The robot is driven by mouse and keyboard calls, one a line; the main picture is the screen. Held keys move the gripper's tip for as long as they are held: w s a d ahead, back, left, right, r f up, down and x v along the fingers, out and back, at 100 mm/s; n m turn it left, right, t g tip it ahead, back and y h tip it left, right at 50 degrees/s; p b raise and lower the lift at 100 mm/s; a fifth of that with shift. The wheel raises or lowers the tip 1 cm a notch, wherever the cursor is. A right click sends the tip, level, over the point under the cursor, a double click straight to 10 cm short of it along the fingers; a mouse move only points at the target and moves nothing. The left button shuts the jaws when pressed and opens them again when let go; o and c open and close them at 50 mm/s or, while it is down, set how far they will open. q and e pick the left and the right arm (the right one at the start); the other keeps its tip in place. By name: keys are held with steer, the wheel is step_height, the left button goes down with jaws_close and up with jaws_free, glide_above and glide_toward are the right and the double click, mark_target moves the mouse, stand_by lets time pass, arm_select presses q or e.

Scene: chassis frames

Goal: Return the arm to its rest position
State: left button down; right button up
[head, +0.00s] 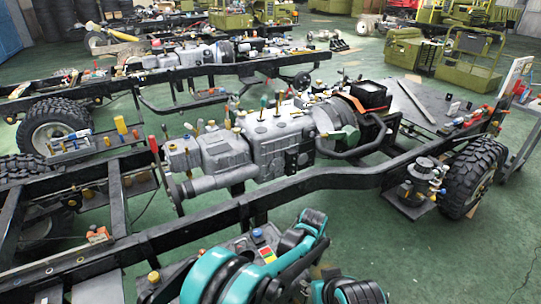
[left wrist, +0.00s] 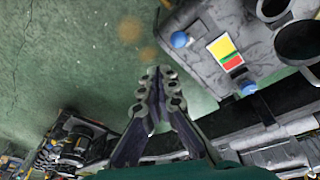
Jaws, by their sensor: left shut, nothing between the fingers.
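My left arm, with teal and black links, rises at the bottom middle of the head view, close in front of the near chassis rail (head: 300,187). Its gripper cannot be made out there. In the left wrist view my left gripper (left wrist: 158,75) is shut, its two fingers together at the tips with nothing between them. The fingers point over bare green floor (left wrist: 70,60). Another teal and black arm part shows at the bottom edge of the head view. My right gripper is not in view.
The near chassis carries a grey engine and gearbox (head: 225,153) and a black wheel (head: 472,177). A second chassis (head: 170,75) stands behind, with olive machines (head: 468,62) at the back right. The green floor (head: 440,255) is clear at the lower right.

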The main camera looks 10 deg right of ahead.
arm_select(q)
steer(key=s+a+r+n+t, duration=0.1)
steer(key=a+r, duration=0.8)
steer(key=a, duration=0.2)
steer(key=s+a+r+t, duration=0.1)
steer(key=s+a+r, duration=0.1)
steer(key=a+r, duration=0.75)
steer(key=s+a+n+t+y, duration=0.1)
steer(key=s+a+t, duration=0.1)
steer(key=s+a, duration=1.5)
steer(key=a, duration=0.3)
steer(key=shift+a+t, duration=0.35)
steer(key=shift+t, duration=0.05)
